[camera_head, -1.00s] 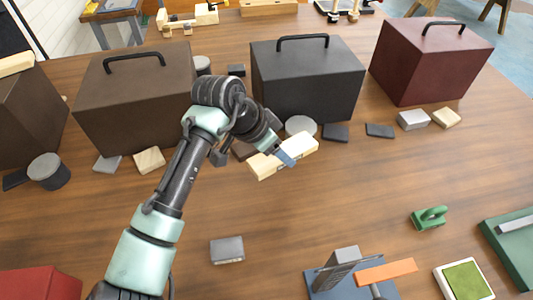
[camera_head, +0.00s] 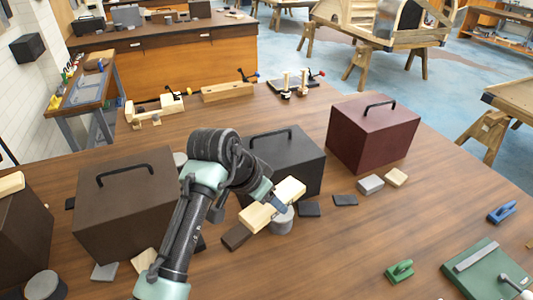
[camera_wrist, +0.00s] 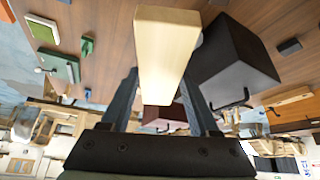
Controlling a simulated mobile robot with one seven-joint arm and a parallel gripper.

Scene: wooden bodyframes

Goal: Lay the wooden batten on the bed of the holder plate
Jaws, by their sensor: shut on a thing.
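The pale wooden batten (camera_head: 258,216) is gripped across its middle by my gripper (camera_head: 278,203). It hangs above the table in front of the black case. In the wrist view the batten (camera_wrist: 168,50) sticks out between the two fingers. I cannot tell for certain which thing is the holder plate. A green plate (camera_head: 470,279) with a grey bar lies at the right front and shows in the wrist view (camera_wrist: 58,66). A dark plate with wooden posts (camera_head: 296,90) stands at the table's back edge. The batten is apart from both.
Brown (camera_head: 128,205), black (camera_head: 305,170) and dark red (camera_head: 372,135) cases stand across the table. A grey cylinder (camera_head: 281,222) and a brown block (camera_head: 236,237) lie near the batten. A green clamp-like piece (camera_head: 400,271) lies at front.

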